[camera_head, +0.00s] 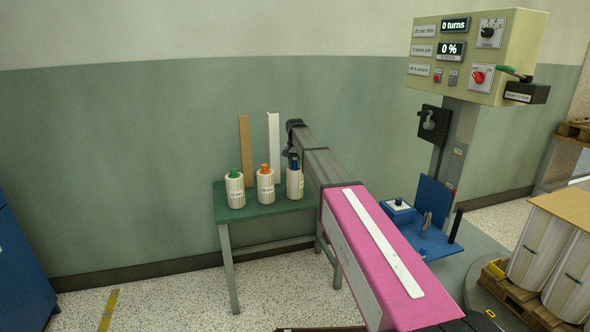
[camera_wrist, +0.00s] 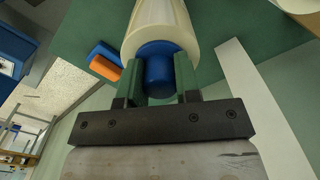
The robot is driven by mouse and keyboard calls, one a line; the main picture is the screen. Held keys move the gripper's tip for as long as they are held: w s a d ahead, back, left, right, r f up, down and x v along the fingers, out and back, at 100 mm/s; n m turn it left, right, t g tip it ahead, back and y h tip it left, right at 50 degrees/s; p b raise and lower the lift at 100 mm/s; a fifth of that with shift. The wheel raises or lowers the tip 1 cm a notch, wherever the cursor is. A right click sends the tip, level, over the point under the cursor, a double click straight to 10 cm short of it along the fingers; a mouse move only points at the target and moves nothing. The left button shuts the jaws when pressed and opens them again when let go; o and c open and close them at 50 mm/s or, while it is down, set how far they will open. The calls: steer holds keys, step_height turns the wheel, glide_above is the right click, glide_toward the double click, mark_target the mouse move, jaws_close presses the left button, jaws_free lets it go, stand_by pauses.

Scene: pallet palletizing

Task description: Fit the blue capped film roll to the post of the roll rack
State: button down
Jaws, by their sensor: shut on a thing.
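The blue capped film roll (camera_head: 295,184) is upright at the right end of the green table, on it or just above it; I cannot tell which. My gripper (camera_head: 293,156) is over it, pointing down. In the wrist view my gripper (camera_wrist: 157,82) has its two green fingers on either side of the blue cap (camera_wrist: 158,62), with the pale roll (camera_wrist: 160,22) beyond. The roll rack appears to be the blue stand (camera_head: 430,243) at the right, with a metal post (camera_head: 426,222) standing on its plate.
A green capped roll (camera_head: 235,190) and an orange capped roll (camera_head: 265,187) stand left on the green table (camera_head: 250,211). A brown board and a white strip stand behind. A blue box (camera_head: 398,212) and a control panel (camera_head: 475,55) are right. Large rolls (camera_head: 540,245) stand on a pallet.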

steer(key=c, duration=0.8)
jaws_free()
steer(key=shift+o, duration=0.2)
step_height(320, 180, up, 10)
steer(key=shift+r, duration=0.2)
steer(key=shift+s+d, duration=0.1)
steer(key=shift+s, duration=0.1)
steer(key=s+d+f+n, duration=0.1)
steer(key=s+d+f, duration=0.3)
steer(key=s+f, duration=0.5)
steer(key=s+d+f, duration=0.4)
steer(key=s+f, duration=0.4)
steer(key=s, duration=0.1)
steer(key=s+d+f+n, duration=0.1)
steer(key=s+d+f, duration=0.4)
steer(key=s+f, duration=0.45)
steer(key=s+d+f, duration=0.1)
steer(key=s+f, duration=0.2)
steer(key=s, duration=0.4)
steer(key=s+d+f, duration=0.2)
steer(key=s+f, duration=0.1)
steer(key=s, duration=0.5)
steer(key=shift+d+n, duration=0.3)
steer(key=shift+n, duration=0.1)
